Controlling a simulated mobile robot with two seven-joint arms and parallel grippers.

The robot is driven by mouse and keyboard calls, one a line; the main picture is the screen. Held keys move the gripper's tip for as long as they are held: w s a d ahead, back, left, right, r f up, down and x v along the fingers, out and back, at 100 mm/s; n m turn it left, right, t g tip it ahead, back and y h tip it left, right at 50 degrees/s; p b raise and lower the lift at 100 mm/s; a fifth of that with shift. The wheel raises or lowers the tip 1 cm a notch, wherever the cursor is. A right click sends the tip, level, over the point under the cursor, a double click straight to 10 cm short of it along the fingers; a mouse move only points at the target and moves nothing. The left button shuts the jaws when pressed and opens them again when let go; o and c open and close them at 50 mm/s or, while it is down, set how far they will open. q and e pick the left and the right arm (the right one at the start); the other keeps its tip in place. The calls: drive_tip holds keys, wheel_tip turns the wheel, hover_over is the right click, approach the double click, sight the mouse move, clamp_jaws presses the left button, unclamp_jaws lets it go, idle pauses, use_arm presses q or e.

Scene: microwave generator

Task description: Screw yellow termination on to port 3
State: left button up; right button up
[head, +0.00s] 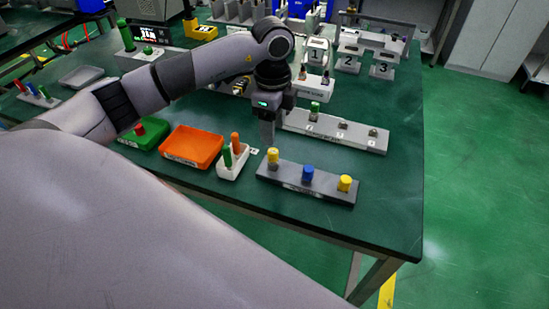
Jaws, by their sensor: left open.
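A dark rack (325,193) near the table's front edge holds a yellow termination (272,155) at its left end, a blue one (308,174) in the middle and another yellow one (345,183) at its right end. My left gripper (267,140) points down just above and behind the left yellow termination. It is open, and I see no object between its fingers. A light grey port strip (300,122) lies behind the rack. A green piece (314,109) stands at its left, with small metal connectors at its middle (343,125) and right (373,132). My right gripper is not in view.
An orange tray (192,148), a green tray (143,134) and a white holder (234,161) with green and orange pieces stand left of the rack. Stands numbered 1, 2 and 3 (381,69) are at the back right. The table's right side is clear.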

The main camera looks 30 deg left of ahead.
sight(273, 151)
use_arm(q)
drive_tip(key=shift+f, duration=0.15)
wheel_tip(273, 151, down, 8)
drive_tip(key=b, duration=0.6)
drive_tip(key=shift+f, duration=0.4)
idle(0.7)
idle(0.5)
drive_tip(key=shift+c, duration=0.3)
